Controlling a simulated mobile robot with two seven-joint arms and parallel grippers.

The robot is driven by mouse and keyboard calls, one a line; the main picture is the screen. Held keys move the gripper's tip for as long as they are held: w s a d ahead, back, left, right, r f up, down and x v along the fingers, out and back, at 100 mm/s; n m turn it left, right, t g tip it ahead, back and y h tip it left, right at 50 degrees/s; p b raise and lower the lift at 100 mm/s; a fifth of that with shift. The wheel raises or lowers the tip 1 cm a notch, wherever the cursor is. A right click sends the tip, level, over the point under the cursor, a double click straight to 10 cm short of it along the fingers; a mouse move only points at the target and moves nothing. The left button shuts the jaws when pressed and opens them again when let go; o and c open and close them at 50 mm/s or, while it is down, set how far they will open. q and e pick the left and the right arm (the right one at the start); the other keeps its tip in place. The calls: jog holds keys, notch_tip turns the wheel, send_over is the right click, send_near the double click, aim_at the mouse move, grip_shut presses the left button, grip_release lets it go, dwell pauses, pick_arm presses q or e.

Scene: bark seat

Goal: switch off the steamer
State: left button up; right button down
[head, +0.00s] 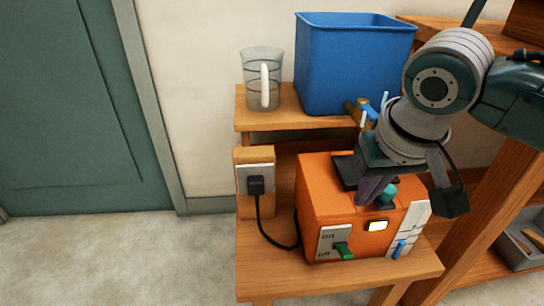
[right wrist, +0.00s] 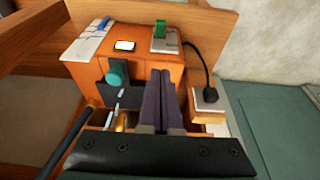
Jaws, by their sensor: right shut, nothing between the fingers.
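The steamer (head: 325,190) is an orange box on a low wooden bench, with a dark patch on top. On its front a pale switch plate (head: 326,243) carries a green lever (head: 344,251); its lettering is too small to read surely. A small window (head: 377,225) beside it glows white. The lever also shows in the right wrist view (right wrist: 160,32). My right gripper (head: 364,202) is above the steamer's top, near the teal knob (head: 389,193). Its dark fingers (right wrist: 160,75) are together and empty, apart from the green lever. My left gripper is out of view.
A white panel (head: 414,222) with a blue lever (head: 399,248) is at the steamer's right. A black plug (head: 256,185) sits in a socket on a wooden post at left. A blue bin (head: 350,65) and a jug (head: 262,80) stand on the shelf behind.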

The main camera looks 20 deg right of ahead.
jog(key=b, duration=0.7)
send_over(345, 250)
jog(key=x, duration=0.3)
jog(key=s+x, duration=0.1)
jog(key=x, duration=0.2)
jog(key=s+x, duration=0.1)
jog(key=x, duration=0.2)
jog(key=shift+w+a+f, duration=0.1)
jog(key=shift+a+f, duration=0.05)
jog(key=shift+f, duration=0.55)
jog(key=f, duration=0.1)
jog(key=s+f+b, duration=0.1)
jog(key=shift+s+a+f, duration=0.15)
jog(key=shift+s+f, duration=0.05)
jog(key=shift+f, duration=0.1)
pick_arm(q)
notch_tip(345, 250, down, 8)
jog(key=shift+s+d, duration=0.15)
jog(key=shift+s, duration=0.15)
pick_arm(e)
jog(key=shift+s+f, duration=0.2)
jog(key=shift+f, duration=0.1)
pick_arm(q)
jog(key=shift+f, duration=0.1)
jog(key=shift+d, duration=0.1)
